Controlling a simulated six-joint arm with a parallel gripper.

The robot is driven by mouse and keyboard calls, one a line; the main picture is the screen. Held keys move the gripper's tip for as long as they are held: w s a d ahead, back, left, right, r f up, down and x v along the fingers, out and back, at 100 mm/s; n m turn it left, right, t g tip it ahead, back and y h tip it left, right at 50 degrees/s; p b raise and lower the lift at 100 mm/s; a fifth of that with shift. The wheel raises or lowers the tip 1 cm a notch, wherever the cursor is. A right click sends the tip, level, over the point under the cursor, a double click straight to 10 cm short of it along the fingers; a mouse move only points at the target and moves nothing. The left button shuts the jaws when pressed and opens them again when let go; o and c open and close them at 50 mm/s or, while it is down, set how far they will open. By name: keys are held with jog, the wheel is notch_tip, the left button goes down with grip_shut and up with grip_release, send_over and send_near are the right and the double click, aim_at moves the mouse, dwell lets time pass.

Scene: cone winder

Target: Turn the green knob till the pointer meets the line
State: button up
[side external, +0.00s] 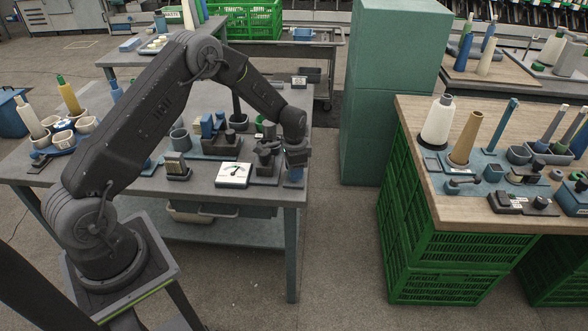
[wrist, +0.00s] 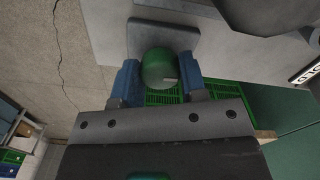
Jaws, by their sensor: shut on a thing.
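The green knob (wrist: 160,68) sits between the two blue fingers of my gripper (wrist: 161,82) in the wrist view, with a finger on each side. A small pale mark shows on its face. In the side view my gripper (side external: 295,174) is low at the right end of the grey table, and the knob is hidden there. A white dial (side external: 234,174) with a dark pointer and a green arc stands to the left of my gripper. The picture is too small to tell how the pointer lies against the line.
Dark fixtures (side external: 267,160) stand close between the dial and my gripper. The grey table (side external: 207,187) carries cups, cones and blocks further left. A teal cabinet (side external: 395,90) and a wooden-topped bench (side external: 470,212) on green crates stand to the right, across open floor.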

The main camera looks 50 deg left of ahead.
jog(key=n, duration=0.3)
dwell(0.4)
jog(key=o, duration=0.9)
jog(key=shift+o, duration=0.2)
notch_tip(320, 180, up, 14)
